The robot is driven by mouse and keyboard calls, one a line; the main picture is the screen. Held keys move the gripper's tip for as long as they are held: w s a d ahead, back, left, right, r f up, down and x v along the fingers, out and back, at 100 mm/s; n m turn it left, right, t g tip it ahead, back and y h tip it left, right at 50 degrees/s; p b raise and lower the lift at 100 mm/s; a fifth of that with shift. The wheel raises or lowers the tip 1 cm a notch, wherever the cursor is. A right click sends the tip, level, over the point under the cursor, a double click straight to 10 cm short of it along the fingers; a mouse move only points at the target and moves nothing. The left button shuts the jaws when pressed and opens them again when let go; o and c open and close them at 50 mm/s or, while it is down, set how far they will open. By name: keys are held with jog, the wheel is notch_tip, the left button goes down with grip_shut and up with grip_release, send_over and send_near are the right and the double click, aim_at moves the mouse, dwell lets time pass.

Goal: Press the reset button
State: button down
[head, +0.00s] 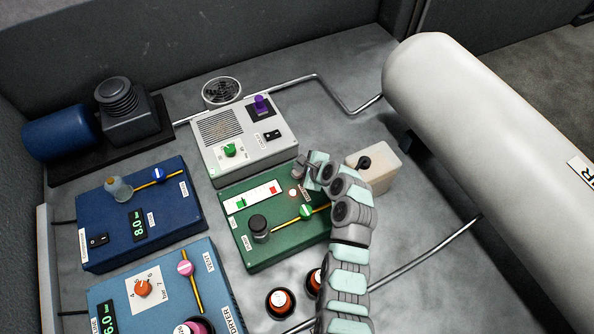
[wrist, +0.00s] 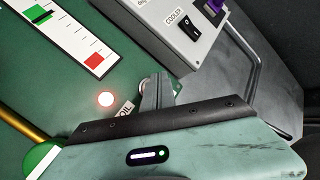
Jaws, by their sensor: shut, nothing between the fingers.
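No label reading "reset" is legible, so I cannot tell which control is the reset button. The green box (head: 283,246) carries a black round cap (head: 258,222), a green-handled lever (head: 306,212) and a small pale round light (head: 293,192). In the wrist view the light (wrist: 105,99) glows pinkish white. My gripper (head: 299,176) is over the box's far right corner, shut and empty. In the wrist view its fingertips (wrist: 157,86) are right of the light, beside the "OIL" label; they partly cover a pale round part. Contact cannot be told.
A grey box (head: 272,154) with a purple knob (head: 261,103) and COOLER switch (wrist: 189,30) stands behind. Blue boxes (head: 185,208) are on the left. A cream container (head: 381,178) and large white cylinder (head: 480,110) are on the right. Dark bottles (head: 280,302) stand in front.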

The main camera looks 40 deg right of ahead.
aim_at(299, 174)
jog(key=shift+f, duration=0.15)
jog(key=shift+f, duration=0.25)
jog(key=shift+f, duration=0.5)
dwell(1.0)
jog(key=shift+r+p, duration=0.15)
jog(key=shift+p, duration=0.2)
jog(key=shift+r+p, duration=0.75)
jog(key=shift+p, duration=0.1)
notch_tip(299, 174, up, 5)
jog(key=p, duration=0.5)
jog(key=shift+r, duration=0.1)
